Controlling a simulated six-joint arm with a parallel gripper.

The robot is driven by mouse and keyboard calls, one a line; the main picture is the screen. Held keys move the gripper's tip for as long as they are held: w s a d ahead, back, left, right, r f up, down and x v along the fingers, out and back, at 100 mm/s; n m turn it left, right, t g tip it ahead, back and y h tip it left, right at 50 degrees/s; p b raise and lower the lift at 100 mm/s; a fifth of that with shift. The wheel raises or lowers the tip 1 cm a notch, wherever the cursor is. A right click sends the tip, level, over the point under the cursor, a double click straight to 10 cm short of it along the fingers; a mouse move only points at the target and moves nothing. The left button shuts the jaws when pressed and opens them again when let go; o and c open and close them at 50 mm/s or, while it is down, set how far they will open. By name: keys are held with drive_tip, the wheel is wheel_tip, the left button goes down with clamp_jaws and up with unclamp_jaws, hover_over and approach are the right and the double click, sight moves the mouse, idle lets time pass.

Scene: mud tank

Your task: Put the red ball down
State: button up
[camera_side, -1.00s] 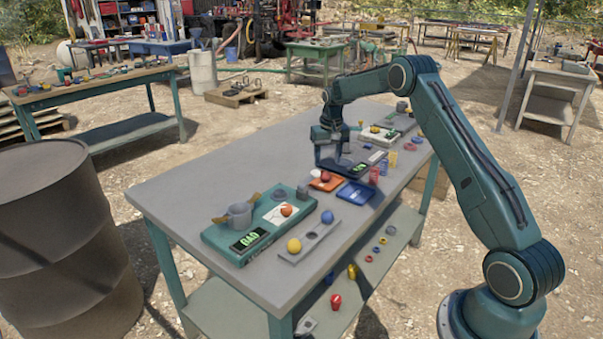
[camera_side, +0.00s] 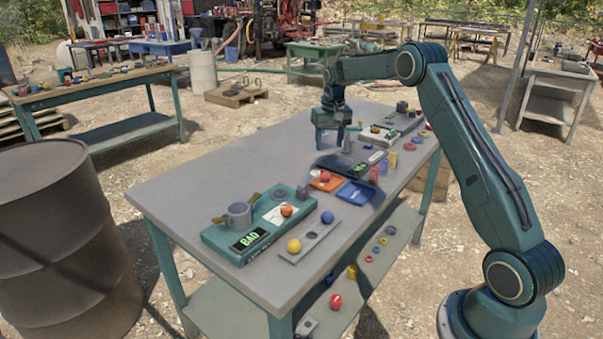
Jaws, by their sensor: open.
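A red ball (camera_side: 326,177) rests on the small orange tray (camera_side: 319,185) near the middle of the table. My gripper (camera_side: 332,147) is open and empty, above and behind the orange tray in the picture. Its fingers point down and are apart from the ball. A blue tray (camera_side: 356,193) lies just right of the orange one.
A teal device (camera_side: 225,241) with a grey pot, an orange ball (camera_side: 286,211) and a lit display stands front left. A yellow ball (camera_side: 294,245) and a blue ball (camera_side: 327,217) sit beside it. The table (camera_side: 190,180) is clear at the back left.

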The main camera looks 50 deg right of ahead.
drive_tip(key=shift+r, duration=0.1)
drive_tip(key=s+a+r+n+t, duration=0.1)
drive_tip(key=s+a+r+n, duration=0.1)
drive_tip(key=s+a+r, duration=0.6)
drive_tip(key=s+a+r+n+t, duration=0.1)
drive_tip(key=s+a+r, duration=0.4)
drive_tip(key=a+r, duration=0.45)
drive_tip(key=s+a+f+n, duration=0.1)
drive_tip(key=s+a, duration=0.3)
drive_tip(key=s, duration=0.3)
drive_tip(key=s+a+f+n+t, duration=0.1)
drive_tip(key=s+a, duration=0.3)
drive_tip(key=s, duration=0.4)
drive_tip(key=s+a+f+n+t, duration=0.1)
drive_tip(key=s+a+f, duration=0.1)
drive_tip(key=s+a, duration=0.2)
drive_tip(key=shift+s+f+n+y, duration=0.35)
drive_tip(key=shift+s+n+y, duration=0.05)
drive_tip(key=shift+s, duration=1.5)
